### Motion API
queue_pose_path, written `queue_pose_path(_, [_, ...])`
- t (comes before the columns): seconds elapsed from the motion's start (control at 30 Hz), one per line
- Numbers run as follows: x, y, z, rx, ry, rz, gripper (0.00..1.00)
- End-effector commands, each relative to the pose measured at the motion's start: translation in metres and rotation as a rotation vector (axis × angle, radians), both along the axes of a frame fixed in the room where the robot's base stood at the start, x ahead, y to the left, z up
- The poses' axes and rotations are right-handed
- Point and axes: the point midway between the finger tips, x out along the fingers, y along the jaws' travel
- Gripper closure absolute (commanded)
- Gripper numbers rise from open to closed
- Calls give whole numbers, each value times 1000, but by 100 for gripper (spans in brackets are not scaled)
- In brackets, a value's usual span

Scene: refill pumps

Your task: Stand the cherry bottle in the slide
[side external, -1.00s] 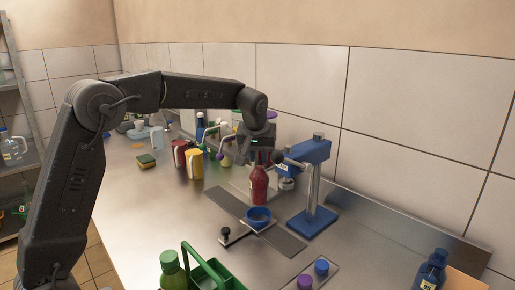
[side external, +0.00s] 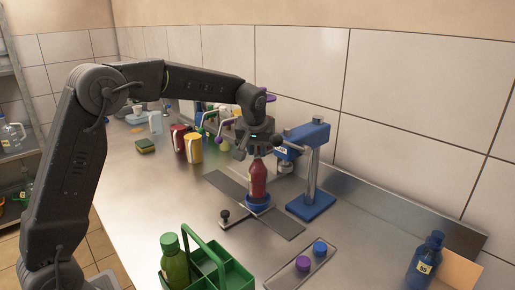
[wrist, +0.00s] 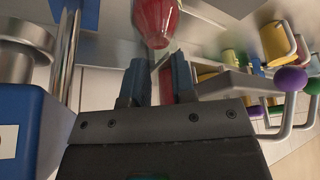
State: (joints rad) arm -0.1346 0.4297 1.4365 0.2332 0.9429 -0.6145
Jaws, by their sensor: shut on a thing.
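The red cherry bottle (side external: 258,180) is upright, its base at the blue round cup (side external: 258,203) of the slide. The cup's near rim hides the bottle's bottom, so I cannot tell if it is fully seated. The slide's dark rail (side external: 282,222) runs across the bench under the cup. My gripper (side external: 257,152) is above the bottle and shut on its upper part. In the wrist view, the red bottle (wrist: 158,18) shows beyond the fingertips (wrist: 157,78).
A blue press stand (side external: 312,205) rises just right of the bottle. A black-knobbed lever (side external: 225,215) is at the slide's near side. A green carrier (side external: 232,275) with a green bottle (side external: 174,262), a tray of caps (side external: 310,262) and a blue bottle (side external: 427,262) stand in front.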

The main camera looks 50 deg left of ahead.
Motion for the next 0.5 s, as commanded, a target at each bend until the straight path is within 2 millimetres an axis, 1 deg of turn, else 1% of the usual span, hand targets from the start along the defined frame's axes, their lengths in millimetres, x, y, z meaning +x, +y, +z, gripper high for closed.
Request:
queue_pose_path(0.17, [0,0,-1,0,-2,0,100])
queue_pose_path(0.5, [0,0,-16,0,-2,0,100])
